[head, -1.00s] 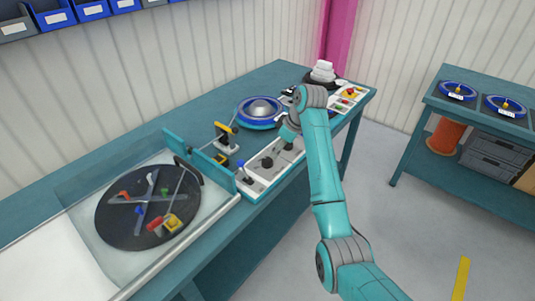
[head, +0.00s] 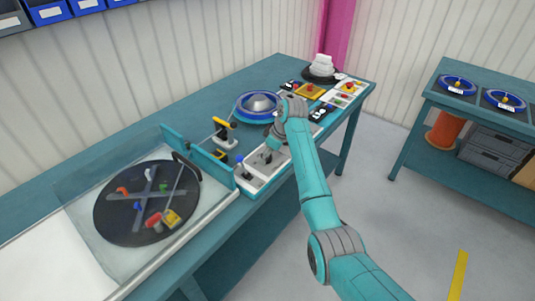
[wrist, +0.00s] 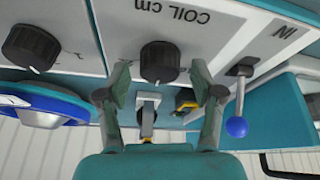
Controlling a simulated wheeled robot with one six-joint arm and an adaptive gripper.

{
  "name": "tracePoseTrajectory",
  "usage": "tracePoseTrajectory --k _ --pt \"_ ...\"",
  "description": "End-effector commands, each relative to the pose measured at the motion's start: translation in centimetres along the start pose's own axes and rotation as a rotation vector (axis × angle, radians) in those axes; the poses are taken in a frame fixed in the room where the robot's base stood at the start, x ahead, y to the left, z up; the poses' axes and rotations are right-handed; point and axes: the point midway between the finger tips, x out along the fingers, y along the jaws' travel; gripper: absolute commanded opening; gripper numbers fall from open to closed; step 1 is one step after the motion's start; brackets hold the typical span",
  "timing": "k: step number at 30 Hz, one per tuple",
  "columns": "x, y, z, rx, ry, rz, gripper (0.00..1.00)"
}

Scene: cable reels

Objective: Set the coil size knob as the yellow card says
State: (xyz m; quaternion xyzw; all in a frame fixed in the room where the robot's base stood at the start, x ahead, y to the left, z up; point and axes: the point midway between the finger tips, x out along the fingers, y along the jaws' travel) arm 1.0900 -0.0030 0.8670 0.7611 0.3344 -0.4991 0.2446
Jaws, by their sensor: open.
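The coil size knob (wrist: 160,62) is black and round, on a white panel in the wrist view. The upside-down label "COIL cm" (wrist: 160,18) is beside it. A white mark on the knob points toward the bottom of the picture. My gripper (wrist: 162,88) is open, with one finger on each side at the knob's lower edge. I cannot tell whether they touch it. In the head view my gripper (head: 266,153) is over the control panel (head: 258,181) and mostly hides the knob. I cannot make out a readable yellow card.
A second black knob (wrist: 30,47) is at the left in the wrist view. A lever with a blue ball (wrist: 237,127) stands close to the right finger. A blue reel (head: 259,104) sits behind my arm, and a black turntable (head: 147,203) is at the left.

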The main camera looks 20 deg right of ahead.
Motion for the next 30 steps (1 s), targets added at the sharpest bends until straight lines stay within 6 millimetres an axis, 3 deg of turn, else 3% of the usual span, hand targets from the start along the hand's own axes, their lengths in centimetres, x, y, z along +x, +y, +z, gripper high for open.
tracePoseTrajectory --k 9,17,30 --pt "0.26 0.01 0.01 0.0 0.0 0.0 0.67" --pt "0.25 0.01 0.02 0.0 0.0 0.0 0.07" --pt "0.29 -0.08 0.01 0.077 -0.003 0.032 0.07"
